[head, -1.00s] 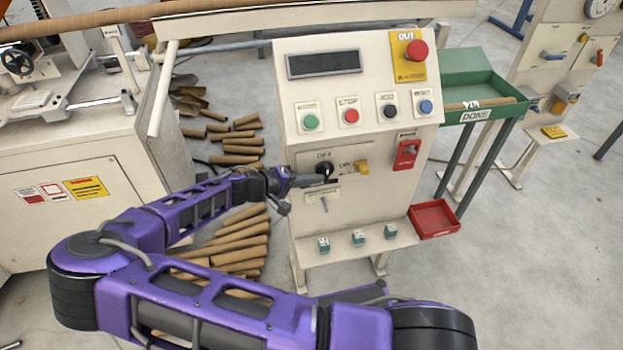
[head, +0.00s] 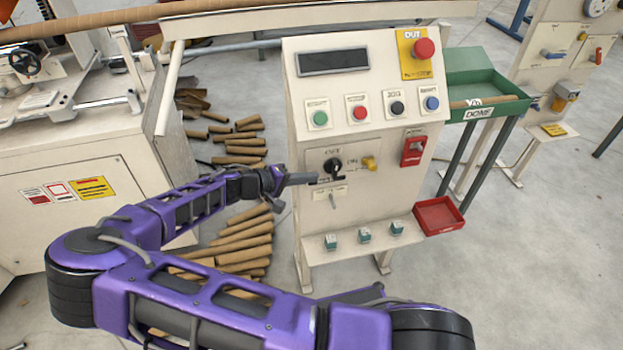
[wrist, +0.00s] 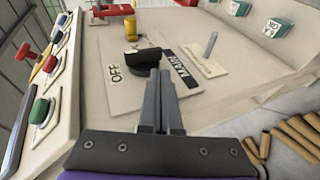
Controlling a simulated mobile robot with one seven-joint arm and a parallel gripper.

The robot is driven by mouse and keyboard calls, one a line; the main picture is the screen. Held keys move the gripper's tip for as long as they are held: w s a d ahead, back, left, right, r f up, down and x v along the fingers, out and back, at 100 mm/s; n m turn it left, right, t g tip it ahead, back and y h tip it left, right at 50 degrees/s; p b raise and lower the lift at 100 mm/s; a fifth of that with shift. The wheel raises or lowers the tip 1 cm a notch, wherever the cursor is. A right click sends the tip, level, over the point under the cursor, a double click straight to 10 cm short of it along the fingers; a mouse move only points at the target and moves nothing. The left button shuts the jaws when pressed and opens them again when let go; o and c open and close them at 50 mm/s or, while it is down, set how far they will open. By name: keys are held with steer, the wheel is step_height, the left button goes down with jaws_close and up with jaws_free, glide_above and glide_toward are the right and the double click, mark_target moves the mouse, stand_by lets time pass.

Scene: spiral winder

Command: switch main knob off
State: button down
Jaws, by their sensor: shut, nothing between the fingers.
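The black main knob (head: 333,166) sits on the cream control panel (head: 380,190), between the OFF and ON markings. It also shows in the wrist view (wrist: 150,57), just beyond my fingers, partly hidden by them. I cannot tell exactly which marking its handle points at. The OFF label (wrist: 117,73) lies to its left in the wrist view, and the MAIN label (wrist: 180,68) to its right. A yellow piece (head: 369,163) stands by the ON marking. My gripper (head: 316,178) is shut and empty, with its tips at the left of the knob; I cannot tell whether they touch it.
Above are green, red, black and blue buttons and a red stop button (head: 424,49). A red switch (head: 412,150) is at the right. A small lever (head: 333,200) sits below the knob. A shelf (head: 365,242) juts out lower down. Cardboard tubes (head: 240,240) lie at left.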

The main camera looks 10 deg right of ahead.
steer(key=s+a, duration=0.2)
steer(key=a, duration=0.7)
steer(key=shift+s+a, duration=0.35)
steer(key=shift+a, duration=0.05)
